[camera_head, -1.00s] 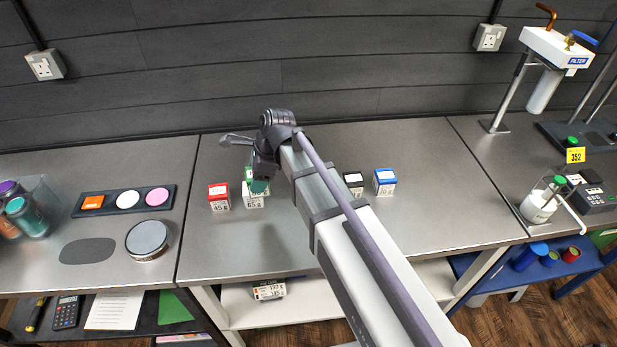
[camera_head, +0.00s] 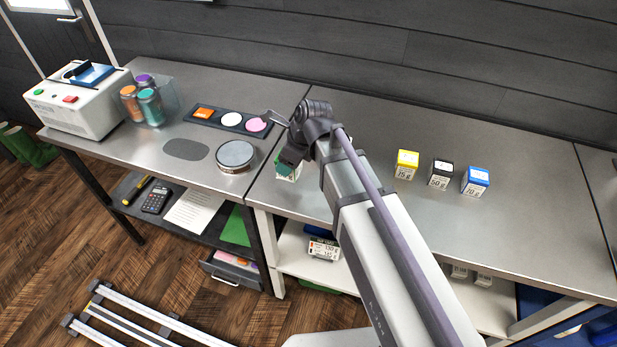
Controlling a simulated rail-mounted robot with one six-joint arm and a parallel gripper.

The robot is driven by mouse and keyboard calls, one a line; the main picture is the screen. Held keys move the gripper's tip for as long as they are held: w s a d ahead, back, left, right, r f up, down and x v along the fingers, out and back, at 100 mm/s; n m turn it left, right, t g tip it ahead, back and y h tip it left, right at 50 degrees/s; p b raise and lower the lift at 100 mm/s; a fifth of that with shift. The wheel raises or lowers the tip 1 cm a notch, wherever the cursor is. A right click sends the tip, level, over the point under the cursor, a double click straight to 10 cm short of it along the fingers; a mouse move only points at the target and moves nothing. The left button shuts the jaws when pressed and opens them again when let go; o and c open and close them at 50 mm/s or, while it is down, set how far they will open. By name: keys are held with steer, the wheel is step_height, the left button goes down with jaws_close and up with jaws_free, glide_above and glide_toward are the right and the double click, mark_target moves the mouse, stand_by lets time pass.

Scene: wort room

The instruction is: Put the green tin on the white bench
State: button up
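My gripper (camera_head: 287,160) points down over the left part of the middle bench, its arm reaching in from the lower right. Something green shows at its fingertips, with a small white-labelled box (camera_head: 289,174) just below; I cannot tell whether that green belongs to a tin, a box or my fingers. Whether the fingers are open or shut is unclear. The middle bench (camera_head: 540,225) has a grey metal top and white legs, with a white lower shelf (camera_head: 290,262). No clearly recognisable green tin shows; my arm hides part of the bench top.
Yellow (camera_head: 407,165), black (camera_head: 440,175) and blue (camera_head: 475,182) boxes stand right of my arm. The left bench holds a round silver-rimmed dish (camera_head: 235,156), a dark tray (camera_head: 214,125), capped jars (camera_head: 150,105) and a white machine (camera_head: 85,105). The middle bench's right part is clear.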

mark_target(290, 176)
step_height(290, 176, down, 6)
steer(key=b, duration=0.4)
steer(key=shift+f, duration=0.15)
steer(key=shift+r, duration=0.3)
steer(key=shift+f, duration=0.25)
steer(key=o, duration=1)
steer(key=shift+r, duration=0.1)
steer(key=p+v, duration=1.2)
steer(key=v, duration=0.1)
steer(key=s+d+n+h, duration=0.1)
steer(key=s+d+n, duration=0.2)
steer(key=n, duration=0.4)
steer(key=s+d+f+n+g+h+b, duration=0.1)
steer(key=s+d+n, duration=0.2)
steer(key=d+n, duration=0.2)
steer(key=s+d+f+n+h, duration=0.1)
steer(key=s+d+n, duration=0.3)
steer(key=n, duration=0.6)
steer(key=shift+f+n+g+h, duration=0.25)
steer(key=shift+n+g+h, duration=0.15)
steer(key=shift+h, duration=0.2)
